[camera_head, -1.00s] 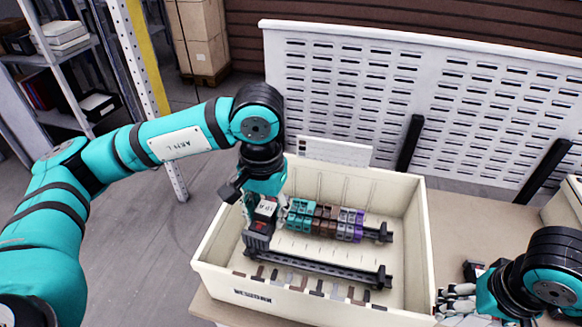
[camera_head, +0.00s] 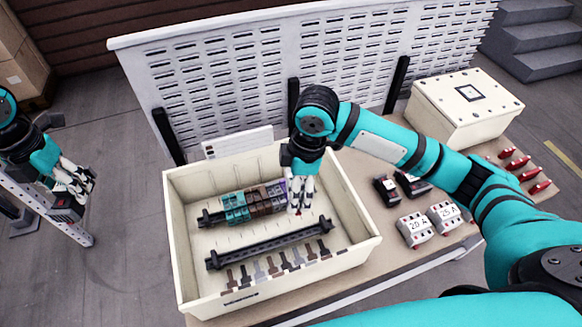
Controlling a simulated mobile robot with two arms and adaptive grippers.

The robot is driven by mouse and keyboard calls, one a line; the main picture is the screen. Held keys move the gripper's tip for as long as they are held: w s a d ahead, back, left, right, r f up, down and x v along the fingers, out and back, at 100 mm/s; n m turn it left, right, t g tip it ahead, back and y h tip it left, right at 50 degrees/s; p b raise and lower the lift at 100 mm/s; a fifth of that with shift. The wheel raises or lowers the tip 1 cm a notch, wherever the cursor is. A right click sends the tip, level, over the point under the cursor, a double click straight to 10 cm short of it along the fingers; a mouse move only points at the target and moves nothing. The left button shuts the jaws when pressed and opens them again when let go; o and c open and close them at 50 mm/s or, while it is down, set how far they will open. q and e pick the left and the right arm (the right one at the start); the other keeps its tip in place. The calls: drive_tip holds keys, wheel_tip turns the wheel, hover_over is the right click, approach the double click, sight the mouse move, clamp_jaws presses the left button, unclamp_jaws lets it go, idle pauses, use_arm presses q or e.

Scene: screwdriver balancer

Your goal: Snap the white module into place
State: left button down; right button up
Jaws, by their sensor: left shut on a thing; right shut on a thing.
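My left gripper (camera_head: 75,188) is at the far left, outside the cream box. It is shut on a dark module (camera_head: 65,209) with a red part. My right gripper (camera_head: 299,193) points down inside the box, at the right end of the rear rail, beside the purple terminal blocks (camera_head: 281,191). It is shut on a small piece, mostly hidden by the fingers; a bit of red shows at the tips. I cannot tell whether this piece touches the rail. Two white modules marked 20 A (camera_head: 416,229) and 25 A (camera_head: 445,216) stand on the table.
The cream box (camera_head: 359,238) has a bare front rail (camera_head: 268,244). Teal and brown blocks (camera_head: 236,207) sit on the rear rail. Dark modules (camera_head: 386,190), red-handled items (camera_head: 507,153) and a closed cream enclosure (camera_head: 463,107) stand at right. A perforated panel (camera_head: 230,72) rises behind.

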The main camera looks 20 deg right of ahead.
drive_tip(key=shift+w+a+r+n+p, duration=0.4)
drive_tip(key=shift+a+r+n+p, duration=0.1)
drive_tip(key=shift+n, duration=0.5)
drive_tip(key=shift+f+n, duration=0.15)
drive_tip(key=shift+n, duration=0.15)
drive_tip(key=shift+d+f, duration=0.15)
drive_tip(key=shift+f, duration=0.45)
use_arm(q)
drive_tip(key=n, duration=0.1)
drive_tip(key=a+n, duration=0.1)
drive_tip(key=n, duration=0.1)
drive_tip(key=w+a+n+b, duration=0.1)
drive_tip(key=n, duration=0.1)
drive_tip(key=shift+a, duration=0.25)
use_arm(e)
wheel_tip(320, 180, down, 20)
drive_tip(key=b, duration=0.9)
drive_tip(key=shift+b, duration=0.35)
drive_tip(key=shift+f, duration=0.35)
use_arm(q)
wheel_tip(320, 180, down, 10)
drive_tip(key=shift+b, duration=0.35)
use_arm(e)
drive_tip(key=shift+f, duration=1.25)
use_arm(q)
drive_tip(key=shift+f, duration=0.1)
